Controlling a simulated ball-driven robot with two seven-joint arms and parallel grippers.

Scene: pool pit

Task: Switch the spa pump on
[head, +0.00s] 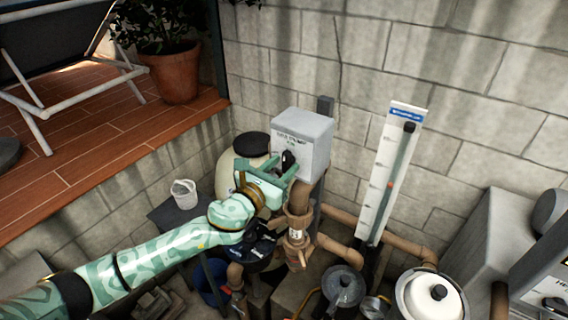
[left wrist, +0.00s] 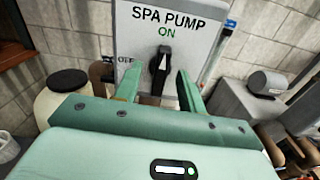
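The spa pump switch box (head: 305,138) is a grey box in front of the block wall. In the left wrist view its face (left wrist: 205,42) reads "SPA PUMP", with "ON" above the knob and a partly covered "OFF" to its left. The black knob (left wrist: 162,58) is nearly upright, its white mark pointing up towards "ON"; it also shows in the head view (head: 288,159). My left gripper (left wrist: 159,76) is open, with one finger on each side of the knob and a visible gap to it. In the head view the left gripper (head: 283,172) is at the box's front.
Brown pipes (head: 299,222) run below the box. A cream tank (head: 230,173) with a black lid stands left of it. A tall white gauge panel (head: 382,175) is to the right. A white bucket (head: 184,194) and a raised wooden deck (head: 95,150) lie left.

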